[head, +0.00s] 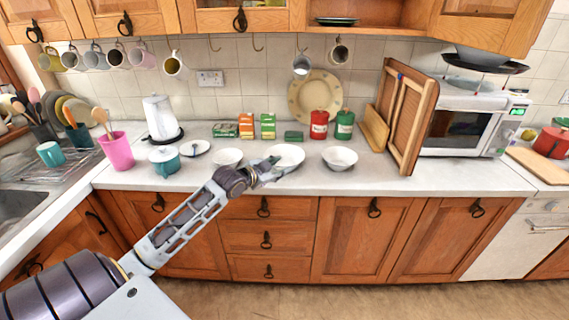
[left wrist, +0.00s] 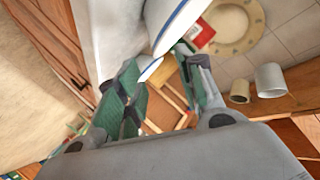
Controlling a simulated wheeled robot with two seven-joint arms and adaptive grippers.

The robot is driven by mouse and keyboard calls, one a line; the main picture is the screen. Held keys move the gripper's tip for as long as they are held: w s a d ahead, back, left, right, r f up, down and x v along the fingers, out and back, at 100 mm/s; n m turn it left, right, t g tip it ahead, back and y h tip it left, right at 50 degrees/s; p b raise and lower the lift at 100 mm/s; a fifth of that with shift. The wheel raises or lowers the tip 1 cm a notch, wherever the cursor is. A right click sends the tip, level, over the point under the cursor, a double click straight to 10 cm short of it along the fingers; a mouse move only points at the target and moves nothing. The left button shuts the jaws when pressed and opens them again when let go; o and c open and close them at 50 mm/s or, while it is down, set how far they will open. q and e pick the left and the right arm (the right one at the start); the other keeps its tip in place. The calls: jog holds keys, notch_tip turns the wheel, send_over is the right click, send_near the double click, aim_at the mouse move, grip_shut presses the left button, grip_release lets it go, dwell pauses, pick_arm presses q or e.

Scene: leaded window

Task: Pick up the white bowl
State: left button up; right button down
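Three white dishes stand in a row on the counter: a white bowl (head: 228,156) on the left, a wider white bowl or plate (head: 289,153) in the middle, and a white bowl (head: 340,158) on the right. I cannot tell which one the task means. My left gripper (head: 272,168) is at the front left edge of the middle dish. In the left wrist view its green-padded fingers (left wrist: 160,82) are spread apart. A white dish with a blue rim (left wrist: 180,22) shows just beyond them, part of its edge between the fingertips. Contact is unclear. My right gripper is out of view.
A teal pot (head: 165,160) and a small saucer (head: 196,148) stand left of the bowls. Small boxes (head: 246,127), a red canister (head: 319,124) and a green canister (head: 344,125) stand behind. A wooden rack (head: 408,115) is to the right. Mugs hang above.

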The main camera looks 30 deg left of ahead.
aim_at(290, 166)
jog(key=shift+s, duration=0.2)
pick_arm(q)
jog(key=shift+x, duration=3.6)
jog(key=shift+w+f, duration=0.25)
jog(key=shift+w, duration=0.35)
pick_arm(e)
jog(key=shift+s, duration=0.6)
pick_arm(q)
jog(key=shift+w, duration=0.15)
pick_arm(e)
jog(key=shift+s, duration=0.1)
